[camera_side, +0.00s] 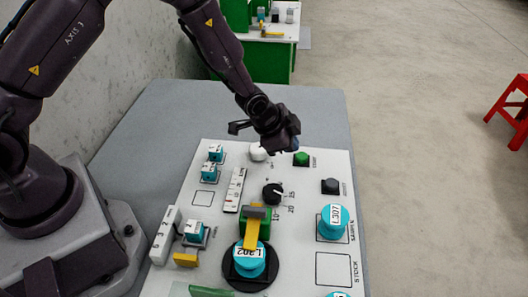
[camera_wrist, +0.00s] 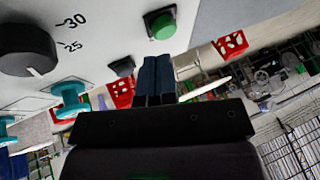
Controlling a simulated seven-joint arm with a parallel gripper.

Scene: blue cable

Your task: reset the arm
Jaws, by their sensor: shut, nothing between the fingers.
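My gripper (camera_side: 293,143) is above the far end of the white panel (camera_side: 300,215) in the side view. In the wrist view its two dark blue fingers (camera_wrist: 157,75) lie together with nothing between them. The green button (camera_side: 301,159) is close to the gripper in the side view; it also shows in the wrist view (camera_wrist: 162,25). A black knob (camera_side: 272,193) with printed numbers sits nearer the panel's middle and shows large in the wrist view (camera_wrist: 25,50). A white knob (camera_side: 258,152) is partly under my wrist.
A teal spool labelled L307 (camera_side: 333,222) stands at the panel's right, below a dark button (camera_side: 331,186). Another labelled L302 (camera_side: 250,262) sits on a black disc by a yellow-topped green fixture (camera_side: 255,225). Small teal blocks (camera_side: 209,172) stand at left. A red stool (camera_side: 512,112) is far right.

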